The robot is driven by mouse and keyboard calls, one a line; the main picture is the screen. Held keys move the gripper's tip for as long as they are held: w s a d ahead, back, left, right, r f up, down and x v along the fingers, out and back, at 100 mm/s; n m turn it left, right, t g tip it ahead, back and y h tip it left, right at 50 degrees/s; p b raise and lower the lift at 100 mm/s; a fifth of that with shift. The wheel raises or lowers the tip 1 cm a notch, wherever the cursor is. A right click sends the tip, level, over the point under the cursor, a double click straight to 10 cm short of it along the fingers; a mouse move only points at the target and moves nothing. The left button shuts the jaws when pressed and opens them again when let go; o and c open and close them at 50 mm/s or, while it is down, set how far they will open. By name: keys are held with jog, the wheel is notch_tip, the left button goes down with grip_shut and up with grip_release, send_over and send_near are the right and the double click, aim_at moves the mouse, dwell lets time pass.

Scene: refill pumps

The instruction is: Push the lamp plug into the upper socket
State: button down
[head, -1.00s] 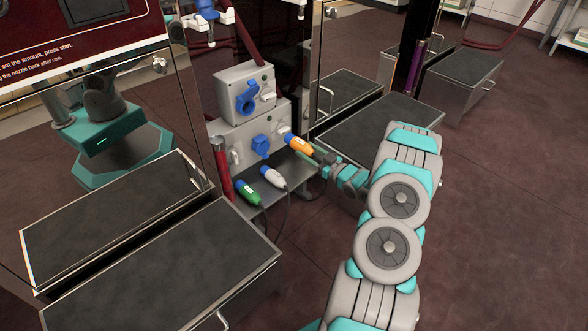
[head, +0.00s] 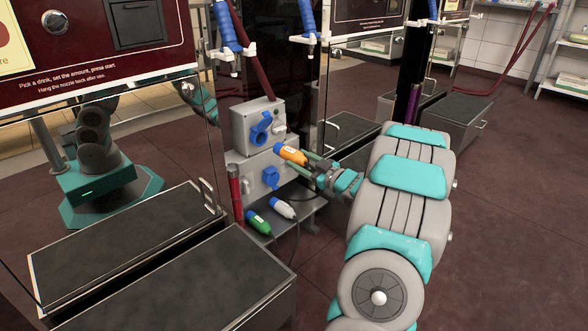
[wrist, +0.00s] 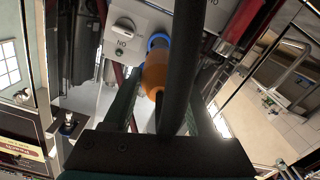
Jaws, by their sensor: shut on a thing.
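My gripper (head: 310,166) is shut on an orange plug with a blue tip (head: 291,155). The plug's blue tip points left, toward the socket boxes. The plug also shows between the dark fingers in the wrist view (wrist: 155,72). The upper socket (head: 260,128) is blue, on the front of the upper grey box, left of and above the plug. The lower blue socket (head: 270,177) is on the grey box below. The plug appears apart from the upper socket. Which plug belongs to the lamp cannot be read.
A green plug (head: 258,223) and a white plug (head: 283,208) lie on the small shelf below the boxes. A red cylinder (head: 236,194) stands left of the lower box. Dark-topped steps (head: 180,285) stand at front left. Glossy panels flank the boxes. Floor at right is clear.

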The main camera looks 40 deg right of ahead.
aim_at(284, 151)
jog(key=shift+w+a+r, duration=0.1)
jog(key=shift+w+a, duration=0.05)
jog(key=shift+w, duration=1.3)
jog(key=shift+w+a, duration=0.15)
jog(key=shift+w, duration=2.15)
jog(key=shift+w+a+p, duration=0.2)
jog(key=shift+w+p, duration=0.9)
jog(key=shift+w, duration=0.55)
jog(key=shift+c, duration=0.6)
grip_release()
jog(key=shift+s, duration=0.1)
jog(key=s, duration=0.7)
jog(key=shift+s+d, duration=0.35)
jog(key=shift+w, duration=0.1)
